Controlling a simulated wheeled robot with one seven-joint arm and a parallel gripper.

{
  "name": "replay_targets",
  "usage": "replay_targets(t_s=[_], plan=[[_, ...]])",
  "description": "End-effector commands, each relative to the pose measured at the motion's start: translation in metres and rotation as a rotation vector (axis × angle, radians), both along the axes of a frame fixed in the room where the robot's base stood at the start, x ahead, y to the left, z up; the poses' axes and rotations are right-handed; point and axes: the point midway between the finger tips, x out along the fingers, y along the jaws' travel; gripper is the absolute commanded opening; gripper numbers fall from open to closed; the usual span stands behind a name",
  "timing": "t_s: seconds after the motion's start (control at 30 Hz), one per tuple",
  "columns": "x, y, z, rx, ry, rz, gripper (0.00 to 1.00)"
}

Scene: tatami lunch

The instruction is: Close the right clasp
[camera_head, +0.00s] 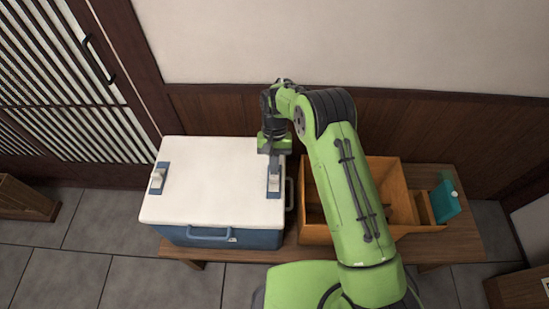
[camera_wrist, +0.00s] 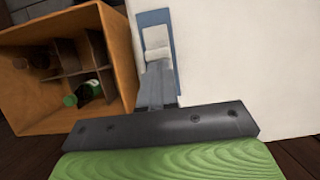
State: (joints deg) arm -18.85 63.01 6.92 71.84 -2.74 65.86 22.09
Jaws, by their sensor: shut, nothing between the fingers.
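A blue cooler (camera_head: 225,236) with a white lid (camera_head: 215,195) stands on a low wooden table, its lid down. The right clasp (camera_head: 274,182) is a white tab on a blue plate at the lid's right edge. In the wrist view the right clasp (camera_wrist: 156,42) shows just beyond my fingers. My gripper (camera_wrist: 157,75) is shut and empty, its tips at the clasp's near end; I cannot tell whether they touch it. My gripper hides part of the clasp's blue plate. The left clasp (camera_head: 158,178) is at the lid's left edge.
A wooden crate (camera_head: 318,235) with dividers stands right of the cooler, partly behind my arm. A teal object (camera_head: 445,201) is at the table's right end. The wall is close behind.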

Motion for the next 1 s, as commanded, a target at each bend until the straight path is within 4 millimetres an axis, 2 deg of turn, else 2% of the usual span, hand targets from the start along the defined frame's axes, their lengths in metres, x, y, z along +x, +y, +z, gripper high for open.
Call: replay_targets(t_s=[0.17,0.7,0.83,1.0], plan=[[0.005,0.0,0.009,-0.001,-0.002,-0.002,0.0],[0.055,0.003,0.127,0.0,0.001,-0.001,0.0],[0.06,0.004,0.14,0.0,0.002,0.0,0.0],[0.062,0.004,0.145,0.0,0.004,0.0,0.0]])
